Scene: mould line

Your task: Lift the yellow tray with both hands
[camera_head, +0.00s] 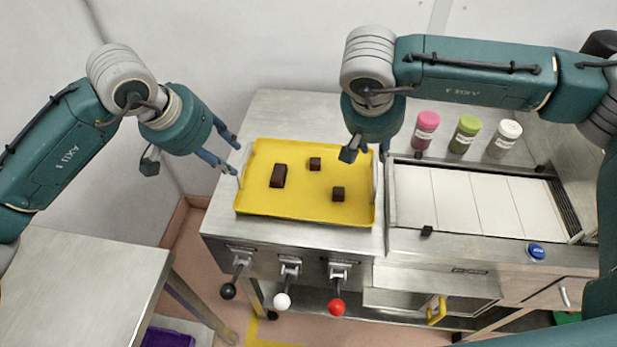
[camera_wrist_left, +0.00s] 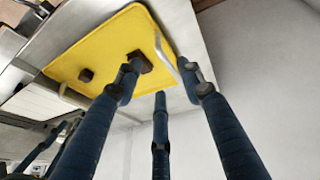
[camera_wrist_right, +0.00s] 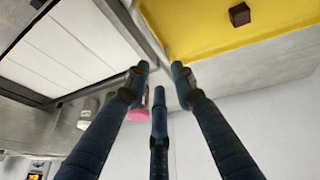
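The yellow tray (camera_head: 300,208) lies flat on the steel worktop and carries dark brown blocks (camera_head: 278,176) (camera_head: 315,163) (camera_head: 338,194). It has a silver handle at its left end, seen in the left wrist view (camera_wrist_left: 165,52), and another at its right end (camera_head: 375,180). My left gripper (camera_head: 205,160) is open and empty beside the left end, its fingers spread near that handle. My right gripper (camera_head: 366,153) is open above the tray's right edge. In the right wrist view the tray corner (camera_wrist_right: 200,35) lies just beyond the fingertips. I see no clear contact at either end.
A panelled white surface (camera_head: 470,205) is right of the tray. Pink (camera_head: 426,128), green (camera_head: 465,134) and white-capped (camera_head: 504,138) jars stand behind it. Levers with black, white and red (camera_head: 337,307) knobs hang in front. A steel table (camera_head: 80,290) is at lower left.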

